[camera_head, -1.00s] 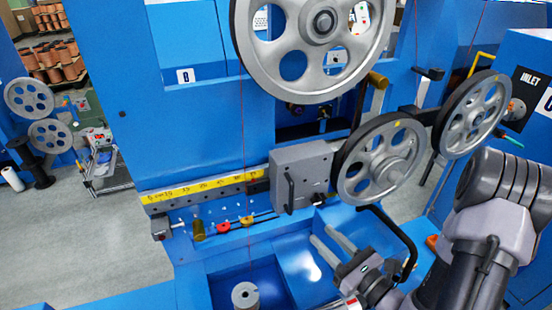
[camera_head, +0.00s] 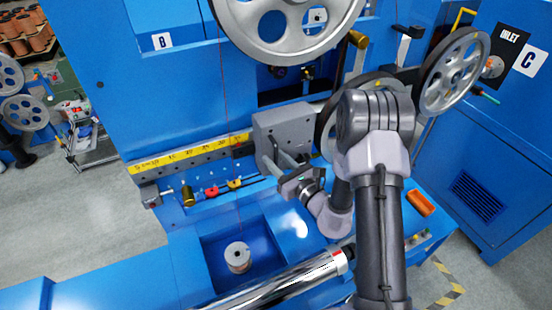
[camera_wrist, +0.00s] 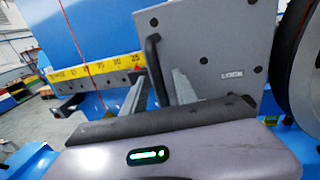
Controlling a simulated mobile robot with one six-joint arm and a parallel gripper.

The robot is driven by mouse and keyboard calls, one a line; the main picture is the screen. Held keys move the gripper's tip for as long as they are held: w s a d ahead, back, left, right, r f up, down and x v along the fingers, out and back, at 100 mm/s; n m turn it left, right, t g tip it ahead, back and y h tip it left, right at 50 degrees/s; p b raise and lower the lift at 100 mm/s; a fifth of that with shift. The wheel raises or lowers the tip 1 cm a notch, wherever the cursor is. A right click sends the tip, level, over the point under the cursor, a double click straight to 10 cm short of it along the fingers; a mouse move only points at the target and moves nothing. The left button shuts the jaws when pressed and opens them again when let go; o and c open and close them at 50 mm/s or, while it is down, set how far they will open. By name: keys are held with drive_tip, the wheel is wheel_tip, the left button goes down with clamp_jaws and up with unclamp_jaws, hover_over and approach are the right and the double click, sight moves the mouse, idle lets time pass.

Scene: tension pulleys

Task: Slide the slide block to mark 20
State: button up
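The slide block (camera_head: 285,128) is a grey block on the rail, at the right end of the visible part of the yellow scale (camera_head: 190,153). Its left edge lies to the right of the 20 mark. The block fills the upper right of the wrist view (camera_wrist: 215,50), with a black upright handle (camera_wrist: 153,68) on its face. My gripper (camera_head: 277,160) is open in front of the block. In the wrist view its two fingers (camera_wrist: 156,88) are apart, with the handle appearing between them. Whether either finger touches the handle I cannot tell.
A spoked pulley (camera_wrist: 302,65) stands right of the block. A thin red wire (camera_head: 229,120) hangs in front of the scale. Red and yellow clamps (camera_head: 222,187) sit on a rod below. A grey spool-like weight (camera_head: 238,257) stands in the blue recess below.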

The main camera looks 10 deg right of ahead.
drive_tip(key=shift+w, duration=0.1)
drive_tip(key=shift+c, duration=0.2)
clamp_jaws()
drive_tip(key=shift+a, duration=0.1)
idle(1.1)
